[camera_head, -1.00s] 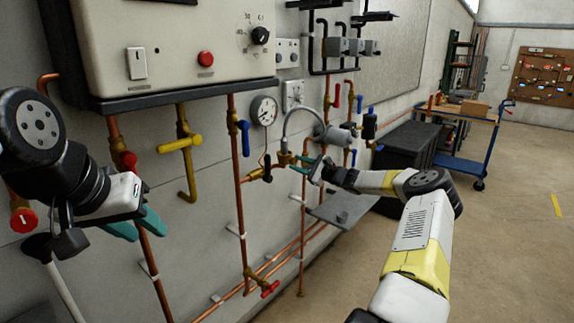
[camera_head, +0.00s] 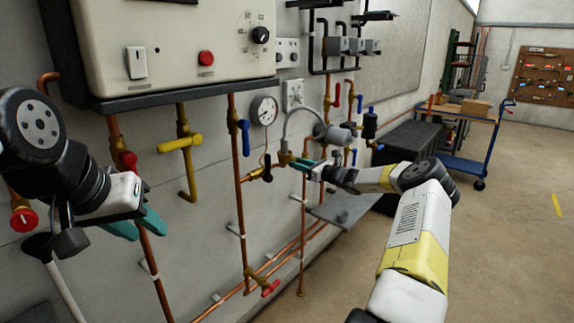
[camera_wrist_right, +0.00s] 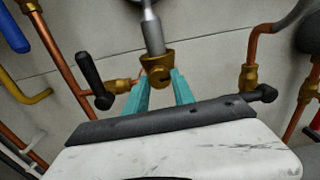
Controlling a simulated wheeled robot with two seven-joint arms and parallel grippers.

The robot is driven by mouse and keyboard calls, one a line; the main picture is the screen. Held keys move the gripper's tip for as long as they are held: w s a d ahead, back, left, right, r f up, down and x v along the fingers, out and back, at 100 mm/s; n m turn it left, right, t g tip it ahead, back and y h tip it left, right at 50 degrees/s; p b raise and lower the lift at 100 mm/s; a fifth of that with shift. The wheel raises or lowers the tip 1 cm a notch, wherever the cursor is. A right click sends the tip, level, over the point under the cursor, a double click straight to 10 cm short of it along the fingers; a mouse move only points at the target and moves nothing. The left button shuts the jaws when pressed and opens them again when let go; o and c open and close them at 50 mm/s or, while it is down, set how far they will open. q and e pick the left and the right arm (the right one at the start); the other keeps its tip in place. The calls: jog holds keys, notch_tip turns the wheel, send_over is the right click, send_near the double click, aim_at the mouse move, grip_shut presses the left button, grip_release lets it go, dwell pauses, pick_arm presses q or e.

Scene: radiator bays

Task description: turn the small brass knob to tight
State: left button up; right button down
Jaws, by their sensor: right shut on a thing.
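The small brass knob (camera_wrist_right: 158,75) sits on the front of a brass fitting below a grey stem in the right wrist view. In the head view the brass fitting (camera_head: 284,158) is on the wall under the gauge hose, and the knob is mostly hidden by my fingers. My right gripper (camera_head: 297,162) is at the fitting, its teal fingers on either side of the knob; it also shows in the right wrist view (camera_wrist_right: 160,88), shut on the knob. My left gripper (camera_head: 138,226) is open and empty at the left, away from the fitting.
A black-handled valve (camera_wrist_right: 95,80) is close left of my right fingers. A round gauge (camera_head: 264,110) and a blue lever (camera_head: 244,136) are near on the wall. A grey shelf (camera_head: 343,208) lies below my right gripper. A blue trolley (camera_head: 465,168) stands farther back.

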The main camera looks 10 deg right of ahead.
jog(key=shift+d+f, duration=0.1)
dwell(0.5)
jog(key=c, duration=1.1)
grip_release()
jog(key=shift+v, duration=3.85)
